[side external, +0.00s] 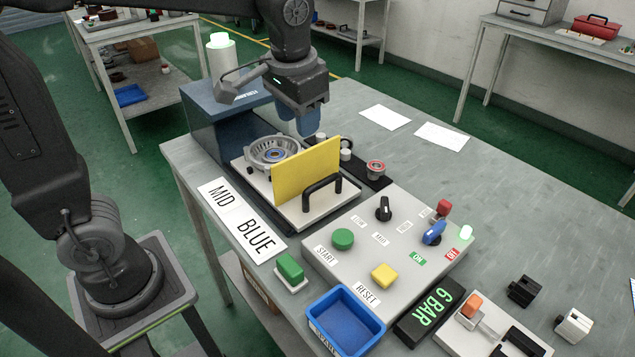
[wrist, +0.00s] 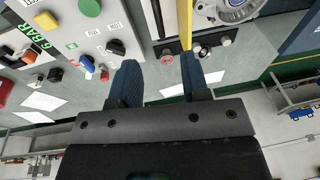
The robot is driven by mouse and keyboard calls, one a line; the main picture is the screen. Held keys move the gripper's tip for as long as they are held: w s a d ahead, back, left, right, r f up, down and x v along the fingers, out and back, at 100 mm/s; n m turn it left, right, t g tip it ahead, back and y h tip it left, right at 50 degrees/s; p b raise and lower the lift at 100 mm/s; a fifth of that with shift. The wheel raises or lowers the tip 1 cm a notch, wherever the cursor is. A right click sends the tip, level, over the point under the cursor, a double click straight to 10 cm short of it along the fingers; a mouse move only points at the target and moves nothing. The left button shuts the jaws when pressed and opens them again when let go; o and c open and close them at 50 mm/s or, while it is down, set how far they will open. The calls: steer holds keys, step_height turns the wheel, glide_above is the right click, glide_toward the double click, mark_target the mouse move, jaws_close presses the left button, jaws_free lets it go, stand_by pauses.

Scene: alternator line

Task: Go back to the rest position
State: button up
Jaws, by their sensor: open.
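My gripper (side external: 308,122) hangs above the back of the fixture, behind the yellow panel in the side view. In the wrist view its two blue fingers (wrist: 158,82) stand apart with nothing between them. The round metal alternator housing (side external: 272,152) sits in the fixture on the left of the yellow panel (side external: 305,172). The housing also shows in part at the top of the wrist view (wrist: 232,10). The gap between my gripper and the small parts below it is hard to judge.
The control panel (side external: 350,262) with buttons and knobs stands in front, beside a blue bin (side external: 348,318). A blue-grey box (side external: 228,112) and a white cylinder with a lit top (side external: 221,58) stand behind. Two paper sheets (side external: 385,117) lie on the otherwise clear back table.

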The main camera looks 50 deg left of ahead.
steer(key=s+a+f+t+h, duration=0.1)
steer(key=s+f+t, duration=0.1)
steer(key=s, duration=1.1)
steer(key=shift+s+a+t, duration=0.2)
steer(key=shift+a+t, duration=0.15)
steer(key=shift+t, duration=0.55)
